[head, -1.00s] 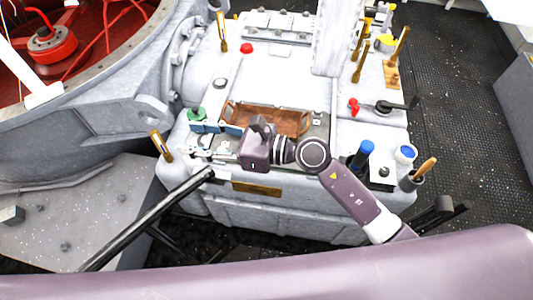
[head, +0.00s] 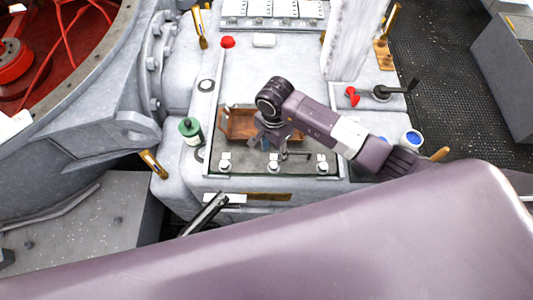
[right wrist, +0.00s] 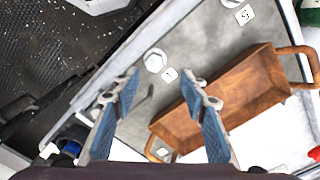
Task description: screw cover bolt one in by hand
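My right gripper (head: 268,143) points down over the grey plate in front of the brown tray. In the right wrist view the same gripper (right wrist: 163,80) is open, its blue-padded fingers apart with nothing between the pads. A pale hex-headed bolt (right wrist: 155,60) stands on the plate beside a tag marked 1, just beyond the fingertips and apart from them. In the head view the plate's front row has a left bolt (head: 225,162), a middle bolt (head: 275,165) close to the gripper, and a right bolt (head: 322,165). My left gripper is not in view.
The brown handled tray (head: 238,124) lies just behind the bolts, close to one finger. A green bottle (head: 190,130) stands left. A red-handled valve (head: 352,97) and a blue-topped white container (head: 411,139) are right. A dark bar (head: 205,213) crosses in front.

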